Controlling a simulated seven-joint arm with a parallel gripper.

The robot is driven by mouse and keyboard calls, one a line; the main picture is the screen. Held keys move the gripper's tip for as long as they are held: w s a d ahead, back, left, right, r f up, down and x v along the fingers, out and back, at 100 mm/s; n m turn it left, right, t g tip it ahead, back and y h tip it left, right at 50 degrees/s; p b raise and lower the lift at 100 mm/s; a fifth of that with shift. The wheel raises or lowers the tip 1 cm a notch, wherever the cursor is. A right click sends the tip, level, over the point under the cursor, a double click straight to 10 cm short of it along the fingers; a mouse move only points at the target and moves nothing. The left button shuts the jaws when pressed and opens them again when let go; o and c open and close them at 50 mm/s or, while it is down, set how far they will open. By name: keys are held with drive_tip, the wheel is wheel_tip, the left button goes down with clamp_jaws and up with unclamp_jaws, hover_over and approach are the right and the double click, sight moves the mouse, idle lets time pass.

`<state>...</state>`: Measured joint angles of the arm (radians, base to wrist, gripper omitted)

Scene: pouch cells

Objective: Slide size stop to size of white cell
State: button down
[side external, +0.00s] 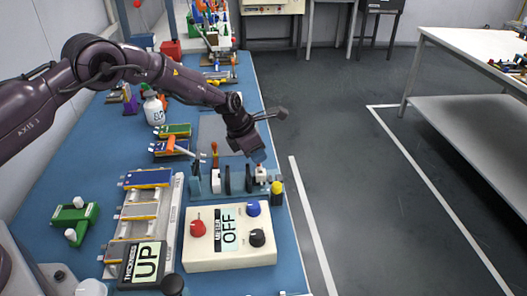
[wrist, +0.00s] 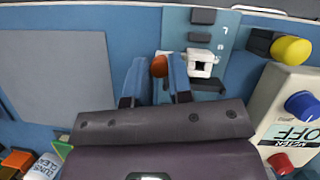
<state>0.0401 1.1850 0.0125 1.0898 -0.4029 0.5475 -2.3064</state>
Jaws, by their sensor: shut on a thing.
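My gripper (side external: 258,157) points down over the far side of the blue rack (side external: 205,192). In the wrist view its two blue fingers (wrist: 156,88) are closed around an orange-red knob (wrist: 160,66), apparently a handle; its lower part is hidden. Whether it belongs to the size stop I cannot tell. A white block (wrist: 201,62) sits just right of the fingers on a light blue plate with marks; a white block also shows at the rack's right end in the side view (side external: 262,173). Another white piece (side external: 216,181) stands upright between dark dividers, left of my gripper.
The meter box (side external: 230,262), marked OFF, stands close in front of the rack. A yellow-capped black knob (side external: 277,188) is at the rack's right end. A grey mat (side external: 212,128) lies behind. A white-grey tray (side external: 170,215) with cells is at left.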

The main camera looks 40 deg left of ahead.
drive_tip(key=shift+s+a, duration=0.2)
drive_tip(key=c, duration=1)
unclamp_jaws()
drive_tip(key=v, duration=1.3)
drive_tip(key=shift+w, duration=0.15)
